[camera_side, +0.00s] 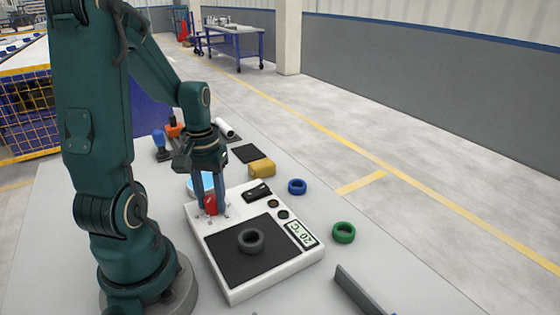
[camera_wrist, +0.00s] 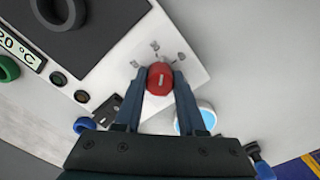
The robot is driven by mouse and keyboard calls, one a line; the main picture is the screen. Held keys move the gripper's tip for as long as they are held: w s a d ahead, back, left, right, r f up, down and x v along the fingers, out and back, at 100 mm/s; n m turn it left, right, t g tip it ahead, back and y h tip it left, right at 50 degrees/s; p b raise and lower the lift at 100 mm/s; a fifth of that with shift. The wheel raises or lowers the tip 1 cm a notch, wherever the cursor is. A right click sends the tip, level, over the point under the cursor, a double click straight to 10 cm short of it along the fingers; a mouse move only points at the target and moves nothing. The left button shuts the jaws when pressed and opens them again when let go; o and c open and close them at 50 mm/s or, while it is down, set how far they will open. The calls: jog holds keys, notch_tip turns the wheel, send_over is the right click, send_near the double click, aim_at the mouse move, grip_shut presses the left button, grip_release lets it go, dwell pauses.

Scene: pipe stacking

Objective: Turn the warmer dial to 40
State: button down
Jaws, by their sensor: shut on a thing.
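The warmer (camera_side: 212,245) is a white box with a dark top plate and a display (camera_side: 301,234) that reads 20 °C. Its red dial (camera_side: 211,204) sits at the far left corner of the box; in the wrist view the red dial (camera_wrist: 160,79) has a pale mark and small printed marks around it. My gripper (camera_side: 210,208) points down over the dial. In the wrist view my gripper (camera_wrist: 160,78) has its two blue fingers shut on the dial's sides. A grey ring (camera_side: 251,240) lies on the dark plate.
A blue ring (camera_side: 297,186) and a green ring (camera_side: 344,232) lie on the table right of the warmer. A yellow block (camera_side: 262,168) and a black pad (camera_side: 246,153) lie behind it. A grey bar (camera_side: 360,290) stands at the front right. A light-blue disc (camera_wrist: 197,119) is near the dial.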

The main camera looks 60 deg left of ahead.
aim_at(211, 198)
jog(key=m, duration=0.4)
jog(key=shift+m, duration=1.9)
jog(key=c, duration=0.5)
grip_release()
jog(key=shift+r, duration=2.55)
jog(key=shift+m, duration=0.3)
